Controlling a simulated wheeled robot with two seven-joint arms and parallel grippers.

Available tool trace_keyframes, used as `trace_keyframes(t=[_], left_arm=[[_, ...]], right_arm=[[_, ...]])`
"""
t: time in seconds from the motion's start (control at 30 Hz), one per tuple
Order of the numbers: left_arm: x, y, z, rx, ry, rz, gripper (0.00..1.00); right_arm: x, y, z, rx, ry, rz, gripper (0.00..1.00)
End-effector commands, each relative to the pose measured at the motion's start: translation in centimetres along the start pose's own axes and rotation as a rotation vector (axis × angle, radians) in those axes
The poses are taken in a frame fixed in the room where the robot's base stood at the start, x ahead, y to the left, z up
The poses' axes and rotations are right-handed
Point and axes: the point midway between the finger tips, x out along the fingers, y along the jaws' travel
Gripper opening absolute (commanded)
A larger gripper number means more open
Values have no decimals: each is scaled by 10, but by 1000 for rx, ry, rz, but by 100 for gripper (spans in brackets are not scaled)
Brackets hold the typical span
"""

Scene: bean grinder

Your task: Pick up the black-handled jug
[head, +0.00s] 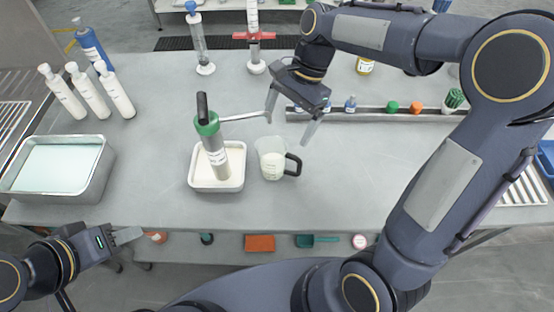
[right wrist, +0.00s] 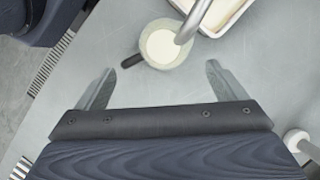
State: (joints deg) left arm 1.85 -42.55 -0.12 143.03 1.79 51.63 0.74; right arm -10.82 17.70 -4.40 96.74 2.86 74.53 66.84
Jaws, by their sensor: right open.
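The jug (head: 271,160) is clear with pale contents and a black handle on its right side. It stands upright on the grey table, just right of the grinder. In the right wrist view the jug (right wrist: 163,45) shows from above, its black handle pointing lower left, with a metal crank arm crossing over its rim. My right gripper (head: 292,122) is open and empty, above and behind the jug; its fingers also show in the right wrist view (right wrist: 155,85), apart from the jug. My left gripper (head: 128,236) is at the lower left, off the table's front edge; its jaw opening is unclear.
A grinder (head: 216,150) with green collar stands in a white-filled tray (head: 218,184), its crank reaching right toward the jug. A metal rail (head: 380,115) with small items lies behind. White bottles (head: 90,93) and a large tray (head: 100,165) are at left. Table right of the jug is clear.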

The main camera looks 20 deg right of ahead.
Motion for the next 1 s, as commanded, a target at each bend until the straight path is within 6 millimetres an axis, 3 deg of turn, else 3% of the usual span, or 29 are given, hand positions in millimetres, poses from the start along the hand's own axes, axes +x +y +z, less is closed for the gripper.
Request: trace_keyframes(t=[0.37,0.7,1.0], left_arm=[[1,0,1,0,0,0,40],[1,0,0,0,0,0,40],[1,0,0,0,0,0,40]], right_arm=[[34,-8,1,42,-7,30,91],[79,-7,5,42,-6,28,91],[84,-7,5,41,-5,25,91]])
